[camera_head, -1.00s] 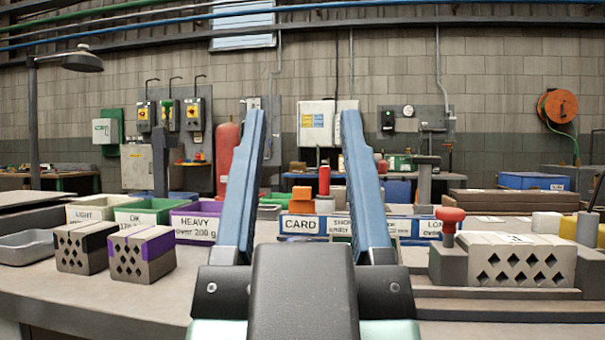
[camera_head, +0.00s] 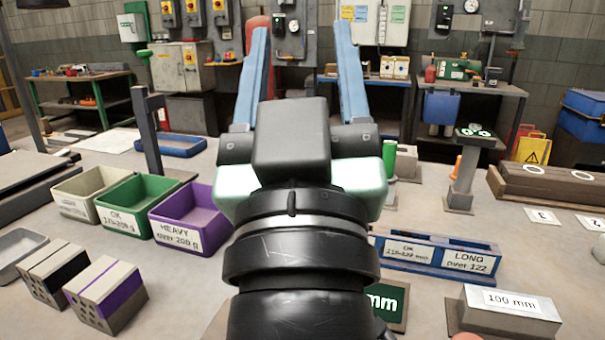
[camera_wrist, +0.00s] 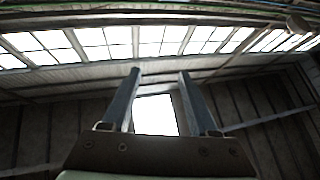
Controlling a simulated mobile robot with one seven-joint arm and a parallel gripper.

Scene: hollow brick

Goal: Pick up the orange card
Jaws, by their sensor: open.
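I cannot make out an orange card in either current view. My gripper (camera_head: 303,28) points up and away in the head view, its two blue fingers apart with nothing between them. The wrist view also shows the open, empty fingers (camera_wrist: 160,72) against the roof and windows. A blue rack (camera_head: 438,252) with "OK" and "LONG" labels shows right of my arm. The rack's left part is hidden behind my arm.
Beige, green and purple bins (camera_head: 190,215) stand left of my arm, with two striped hollow bricks (camera_head: 105,292) in front. A "100 mm" block (camera_head: 508,310) lies front right. A dark stand (camera_head: 466,170) and brown boards (camera_head: 550,190) are farther right.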

